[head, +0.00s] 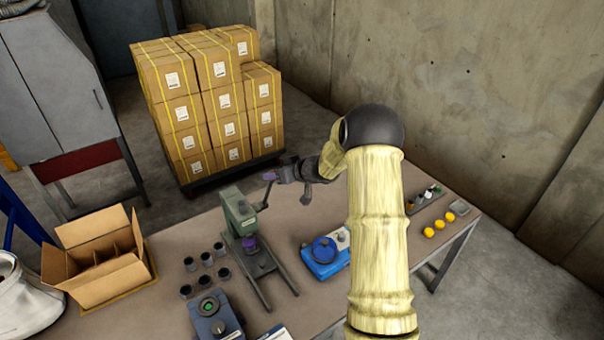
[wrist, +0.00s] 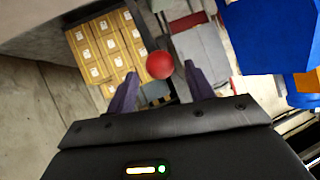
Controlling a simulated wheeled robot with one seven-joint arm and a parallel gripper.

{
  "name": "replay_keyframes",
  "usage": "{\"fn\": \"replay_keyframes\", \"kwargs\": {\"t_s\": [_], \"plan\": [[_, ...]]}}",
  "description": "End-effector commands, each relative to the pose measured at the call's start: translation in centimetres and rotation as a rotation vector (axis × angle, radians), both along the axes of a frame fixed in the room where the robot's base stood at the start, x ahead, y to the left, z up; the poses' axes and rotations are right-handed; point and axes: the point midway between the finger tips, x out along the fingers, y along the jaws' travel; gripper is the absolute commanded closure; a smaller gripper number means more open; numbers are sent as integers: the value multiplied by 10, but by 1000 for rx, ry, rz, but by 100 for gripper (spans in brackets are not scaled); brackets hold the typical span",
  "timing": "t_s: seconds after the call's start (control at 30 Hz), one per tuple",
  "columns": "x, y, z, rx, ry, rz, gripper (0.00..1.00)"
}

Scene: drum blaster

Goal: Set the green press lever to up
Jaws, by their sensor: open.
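The green press (head: 240,216) stands on the bench left of centre in the head view. Its dark lever (head: 265,193) rises from the right side of the press head, tilted slightly right, and its upper end meets my gripper (head: 273,176). In the wrist view a red ball knob (wrist: 160,65) shows between the two purple fingers of my gripper (wrist: 160,70), with a gap on each side. The fingers are apart and hold nothing. The knob is not visible in the head view, where the fingers seem to cover it. I cannot tell whether either finger touches the knob.
A blue device (head: 325,258) sits right of the press, and several dark cups (head: 206,259) stand left of it. An open carton (head: 97,262) is at the bench's left. Yellow balls (head: 429,232) lie at the right end. Stacked boxes (head: 208,95) stand behind the bench.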

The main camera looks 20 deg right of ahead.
Motion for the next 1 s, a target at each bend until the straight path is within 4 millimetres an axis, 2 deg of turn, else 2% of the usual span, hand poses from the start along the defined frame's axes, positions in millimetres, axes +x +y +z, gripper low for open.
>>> {"fn": "replay_keyframes", "kwargs": {"t_s": [0.6,0.77,1.0], "plan": [[-82,-50,58,-2,-3,0,47],[-90,-54,63,1,-2,1,47],[-90,-54,64,0,-2,3,47]]}}
